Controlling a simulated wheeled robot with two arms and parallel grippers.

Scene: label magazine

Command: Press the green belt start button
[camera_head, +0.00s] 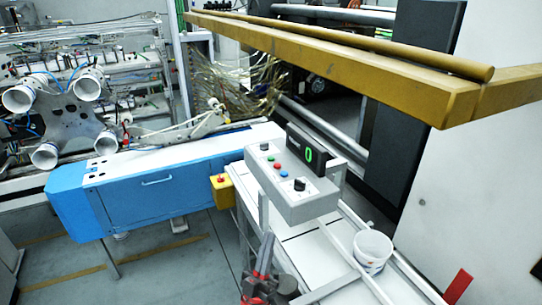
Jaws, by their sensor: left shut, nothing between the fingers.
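The grey control box (292,190) stands over the white belt frame near the middle of the head view. A black display (308,152) on top shows a green 0. My left gripper (267,240) is below and left of the box, pointing up, shut and empty. It is apart from the buttons. My right gripper is not in view.
A yellow box (221,191) sits left of the control box, beside the blue machine (150,180). A white cup (372,249) stands on the belt frame at right. A thick yellow beam (340,60) crosses above. A red piece (457,286) shows at lower right.

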